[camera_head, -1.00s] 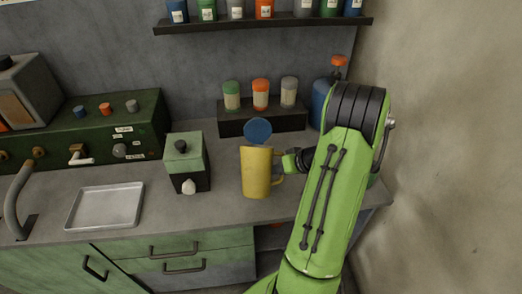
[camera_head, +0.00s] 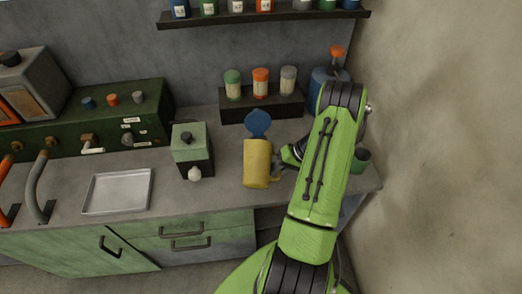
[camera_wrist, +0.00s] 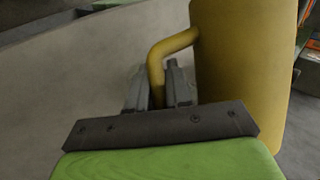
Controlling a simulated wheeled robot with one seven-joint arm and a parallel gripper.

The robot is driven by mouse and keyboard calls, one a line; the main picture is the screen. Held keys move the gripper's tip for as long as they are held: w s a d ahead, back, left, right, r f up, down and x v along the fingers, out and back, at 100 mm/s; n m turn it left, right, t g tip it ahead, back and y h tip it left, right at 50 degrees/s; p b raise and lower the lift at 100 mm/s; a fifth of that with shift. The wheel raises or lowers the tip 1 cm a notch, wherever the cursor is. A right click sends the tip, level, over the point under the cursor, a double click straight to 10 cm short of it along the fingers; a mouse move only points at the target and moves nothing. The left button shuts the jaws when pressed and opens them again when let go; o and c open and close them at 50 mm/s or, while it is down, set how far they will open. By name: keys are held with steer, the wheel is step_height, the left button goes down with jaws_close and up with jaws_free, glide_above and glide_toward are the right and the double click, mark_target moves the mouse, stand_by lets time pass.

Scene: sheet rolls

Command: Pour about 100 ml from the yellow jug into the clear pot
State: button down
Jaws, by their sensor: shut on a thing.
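The yellow jug (camera_head: 257,165) is on the right part of the counter in the head view, and its body fills the right of the wrist view (camera_wrist: 243,70). It looks upright. My gripper (camera_wrist: 163,88) is shut on the jug's handle; in the head view the gripper (camera_head: 289,158) is partly covered by my arm. I cannot tell whether the jug touches the counter. A blue round thing (camera_head: 258,123) shows just behind the jug's top. I cannot make out the clear pot. A small green container (camera_head: 361,160) stands right of my arm, partly hidden.
A green and black box with a knob (camera_head: 190,150) stands left of the jug. A metal tray (camera_head: 118,191) lies further left. Several jars stand on a dark block (camera_head: 262,106) behind. A blue bottle (camera_head: 319,90) stands by the right wall.

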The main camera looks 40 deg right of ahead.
steer(key=shift+r+p, duration=0.25)
steer(key=shift+p, duration=0.1)
steer(key=shift+s+a+f+m+g+y, duration=0.15)
steer(key=shift+m+g+y, duration=0.1)
steer(key=shift+y, duration=0.15)
steer(key=shift+a+f+m+g+y, duration=0.15)
steer(key=shift+g+y, duration=0.1)
steer(key=shift+y, duration=0.15)
steer(key=shift+s+r+g+y+p, duration=0.1)
steer(key=shift+r+g+y+p, duration=0.3)
steer(key=shift+y, duration=0.3)
stand_by(1.8)
steer(key=t+h+b, duration=0.1)
steer(key=w+f+n+t+h+b, duration=0.1)
steer(key=shift+d+h, duration=0.35)
steer(key=shift+h, duration=0.05)
steer(key=shift+a+r, duration=0.1)
stand_by(0.5)
